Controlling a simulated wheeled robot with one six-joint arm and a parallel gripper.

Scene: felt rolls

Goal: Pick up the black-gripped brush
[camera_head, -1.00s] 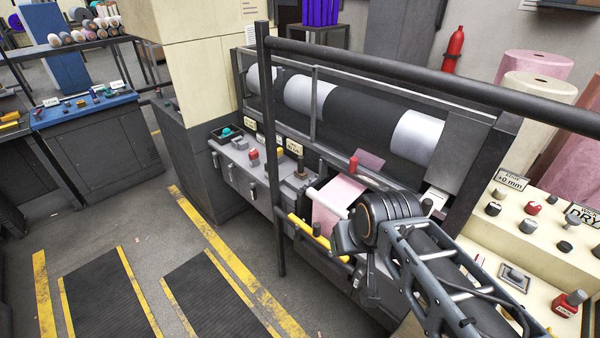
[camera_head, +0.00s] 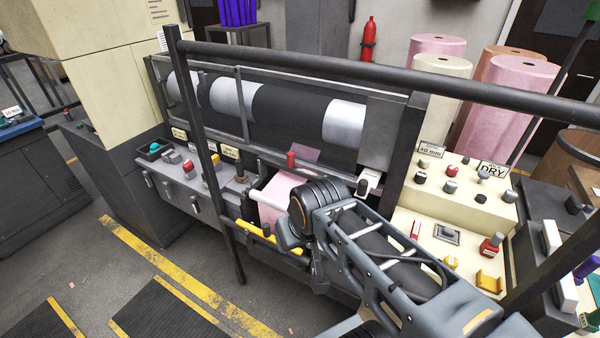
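I cannot make out a black-gripped brush in the head view. My arm reaches in from the lower right, and its dark rounded wrist is in front of the roller machine's pink felt strip (camera_head: 283,192). My gripper (camera_head: 317,278) seems to point down below the wrist, near the machine's front; its fingertips are not clear, and I cannot see whether it holds anything.
A black rail (camera_head: 380,68) crosses in front of the machine's rollers (camera_head: 290,113). Pink rolls (camera_head: 515,100) stand behind. Striped floor (camera_head: 150,255) is open at lower left.

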